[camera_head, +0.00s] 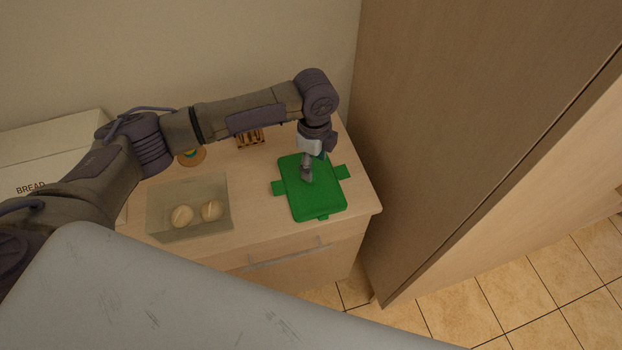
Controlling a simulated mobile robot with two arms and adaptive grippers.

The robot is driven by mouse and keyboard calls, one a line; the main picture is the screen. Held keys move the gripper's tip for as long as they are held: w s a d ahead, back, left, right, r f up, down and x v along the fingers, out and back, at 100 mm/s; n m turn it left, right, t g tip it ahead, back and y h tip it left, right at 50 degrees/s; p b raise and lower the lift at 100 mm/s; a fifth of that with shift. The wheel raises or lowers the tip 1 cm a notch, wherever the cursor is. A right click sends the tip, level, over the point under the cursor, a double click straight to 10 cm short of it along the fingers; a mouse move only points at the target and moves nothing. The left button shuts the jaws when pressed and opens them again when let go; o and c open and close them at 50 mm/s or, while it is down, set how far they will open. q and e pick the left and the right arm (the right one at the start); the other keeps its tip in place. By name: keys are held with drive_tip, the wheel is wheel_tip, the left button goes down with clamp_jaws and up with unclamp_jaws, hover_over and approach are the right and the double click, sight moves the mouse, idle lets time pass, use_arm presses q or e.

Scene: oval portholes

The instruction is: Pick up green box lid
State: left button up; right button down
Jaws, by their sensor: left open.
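The green box lid (318,202) lies at the right end of the wooden counter, with tabs sticking out at its sides. It appears to sit on a box, but the box below is hidden from above. My left arm reaches over the counter from the left and bends down at its wrist. My left gripper (307,178) is open and points down over the middle of the lid. Whether its fingertips touch the lid, I cannot tell. My right gripper is not in view.
A clear container (188,224) with two round bread-like items stands left of the lid. A small wooden rack (250,137) and a round orange-and-green item (191,156) are behind. A bread box (50,160) is at far left. A tall cabinet (470,120) stands close on the right.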

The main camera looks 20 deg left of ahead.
sight(312, 183)
use_arm(q)
drive_tip(key=shift+a+f+p, duration=0.2)
drive_tip(key=shift+f+p, duration=0.3)
drive_tip(key=shift+f, duration=0.6)
wheel_tip(312, 183, down, 2)
drive_tip(key=shift+a+f+p, duration=0.15)
drive_tip(key=shift+f+p, duration=0.05)
drive_tip(key=shift+p, duration=0.1)
drive_tip(key=shift+f, duration=0.65)
drive_tip(key=c, duration=0.4)
clamp_jaws()
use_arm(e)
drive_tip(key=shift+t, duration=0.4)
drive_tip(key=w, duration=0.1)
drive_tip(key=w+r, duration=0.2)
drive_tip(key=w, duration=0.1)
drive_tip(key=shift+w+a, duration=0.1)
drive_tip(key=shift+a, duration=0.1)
